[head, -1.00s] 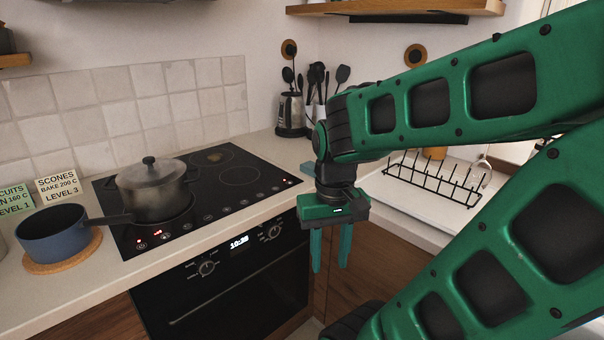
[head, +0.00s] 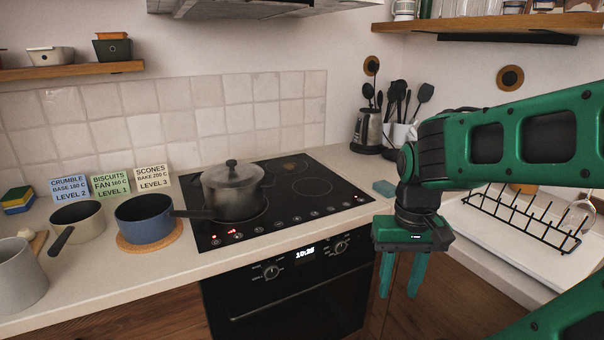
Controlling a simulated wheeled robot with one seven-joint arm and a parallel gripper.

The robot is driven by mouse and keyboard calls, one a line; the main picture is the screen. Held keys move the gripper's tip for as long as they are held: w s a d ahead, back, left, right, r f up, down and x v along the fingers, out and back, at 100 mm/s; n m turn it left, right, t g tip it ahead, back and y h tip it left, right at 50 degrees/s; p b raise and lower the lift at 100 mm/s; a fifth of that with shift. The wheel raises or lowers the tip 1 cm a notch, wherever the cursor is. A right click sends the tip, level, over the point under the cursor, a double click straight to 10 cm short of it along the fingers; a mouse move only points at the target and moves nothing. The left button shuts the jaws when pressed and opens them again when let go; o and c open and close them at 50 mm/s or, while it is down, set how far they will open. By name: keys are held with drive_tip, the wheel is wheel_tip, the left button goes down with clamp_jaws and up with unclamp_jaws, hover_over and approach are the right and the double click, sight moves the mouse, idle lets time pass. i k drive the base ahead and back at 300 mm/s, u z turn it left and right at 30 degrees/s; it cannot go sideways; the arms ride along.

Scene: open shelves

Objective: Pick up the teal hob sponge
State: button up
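The teal sponge (head: 384,188) lies flat on the counter just right of the hob's right corner. My gripper's arm partly borders it in the picture. My gripper (head: 400,293) hangs with its two teal fingers pointing down, in front of the counter edge and right of the oven. The fingers are apart with nothing between them. The black hob (head: 290,197) carries a lidded grey pot (head: 233,192).
A blue pan (head: 146,222) on a cork mat, a cream pan (head: 78,222), recipe cards (head: 110,186) and a stack of coloured sponges (head: 17,200) stand left.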

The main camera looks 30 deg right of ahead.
sight(386, 189)
drive_tip(key=u, duration=0.3)
drive_tip(key=i, duration=0.95)
drive_tip(key=z, duration=1.5)
